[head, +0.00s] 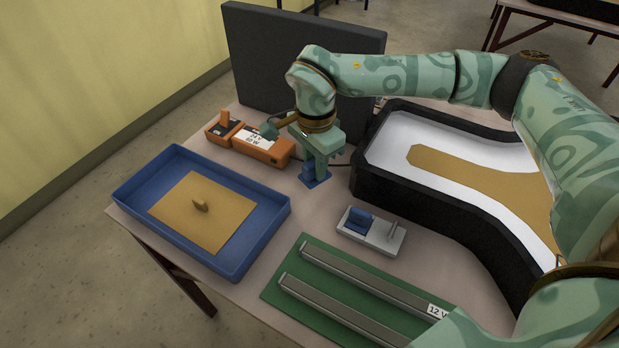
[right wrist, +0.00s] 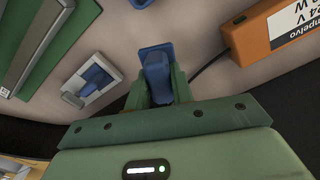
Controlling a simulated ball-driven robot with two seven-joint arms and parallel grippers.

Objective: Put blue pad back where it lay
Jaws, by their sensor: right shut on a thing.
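The blue pad (head: 313,179) is at the fingertips of my right gripper (head: 318,165), low over the table or touching it; I cannot tell which. In the right wrist view, my right gripper (right wrist: 160,92) is shut on the blue pad's grip (right wrist: 156,75), with its flat blue plate (right wrist: 155,52) showing beyond the fingers. My left gripper does not show.
A blue tray (head: 262,222) with a tan board stands left. An orange power unit (head: 262,145) is left of the gripper. A grey holder with a blue block (head: 372,232) and a green panel (head: 300,297) lie in front. A black-rimmed lightbox (head: 362,180) is right; a dark panel (head: 310,55) stands behind.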

